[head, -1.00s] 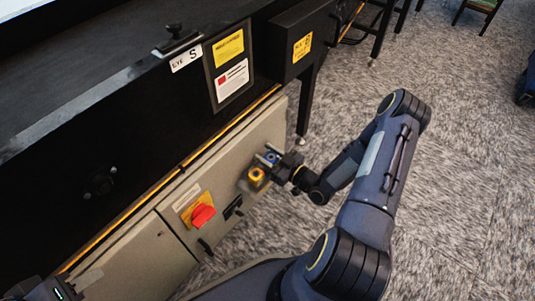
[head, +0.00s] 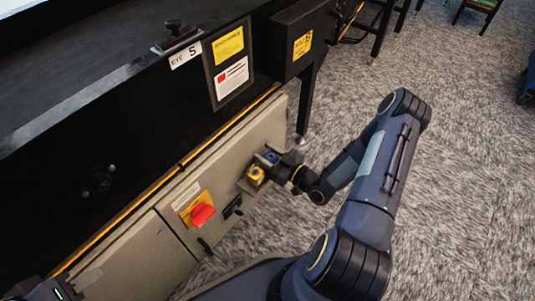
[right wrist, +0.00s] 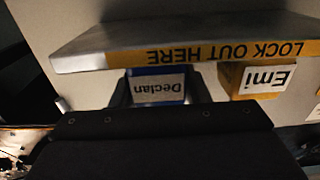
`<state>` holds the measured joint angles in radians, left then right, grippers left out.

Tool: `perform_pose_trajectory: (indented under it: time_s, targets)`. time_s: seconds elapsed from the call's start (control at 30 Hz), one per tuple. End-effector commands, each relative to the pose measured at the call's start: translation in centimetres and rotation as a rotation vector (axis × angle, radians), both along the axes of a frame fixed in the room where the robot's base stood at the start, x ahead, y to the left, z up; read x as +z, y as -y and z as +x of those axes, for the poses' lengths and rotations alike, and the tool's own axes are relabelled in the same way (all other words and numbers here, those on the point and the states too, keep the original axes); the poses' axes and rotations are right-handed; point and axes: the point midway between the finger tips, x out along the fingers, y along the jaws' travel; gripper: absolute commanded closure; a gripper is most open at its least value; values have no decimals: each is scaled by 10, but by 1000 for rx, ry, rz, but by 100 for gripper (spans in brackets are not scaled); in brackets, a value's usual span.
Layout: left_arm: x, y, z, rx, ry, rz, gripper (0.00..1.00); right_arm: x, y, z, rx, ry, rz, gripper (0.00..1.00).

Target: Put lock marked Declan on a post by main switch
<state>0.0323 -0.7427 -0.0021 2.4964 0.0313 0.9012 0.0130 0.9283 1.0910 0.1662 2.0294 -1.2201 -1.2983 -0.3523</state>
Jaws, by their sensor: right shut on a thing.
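The blue lock marked Declan (right wrist: 157,86) is between the fingers of my right gripper (right wrist: 160,92), which is shut on it. In the right wrist view it appears upside down, right at the edge of a ledge marked LOCK OUT HERE (right wrist: 210,51). I cannot tell whether it is on a post; no post shows. In the head view the blue lock (head: 270,156) and right gripper (head: 275,160) are at the cabinet front. The red main switch (head: 202,214) is to their left. A dark part of my left arm shows at the lower left corner; its fingers are not visible.
A yellow lock marked Emi (right wrist: 262,78) hangs by the ledge, close beside the blue one; it also shows in the head view (head: 255,176). The carpet (head: 460,190) to the right is clear.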

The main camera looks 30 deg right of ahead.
Motion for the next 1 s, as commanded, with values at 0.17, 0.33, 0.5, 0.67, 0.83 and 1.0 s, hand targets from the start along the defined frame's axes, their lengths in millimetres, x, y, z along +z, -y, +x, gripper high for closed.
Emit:
perform_pose_trajectory:
  time_s: [0.17,0.33,0.5,0.67,0.83,1.0]
  targets:
    - [-1,0,0,0,0,0,64,-4,-1,1,3,-9,-5,56]
    - [-1,0,0,0,0,0,64,-4,-2,1,4,-9,-4,34]
    - [-1,0,0,0,0,0,64,-3,-4,0,9,-8,-1,33]
    - [0,0,0,0,0,0,64,-3,-5,0,12,-9,0,33]
    - [4,0,0,0,0,0,64,-2,0,-9,8,-10,0,33]
    - [12,0,0,0,0,0,64,-1,14,-35,1,-13,-1,33]
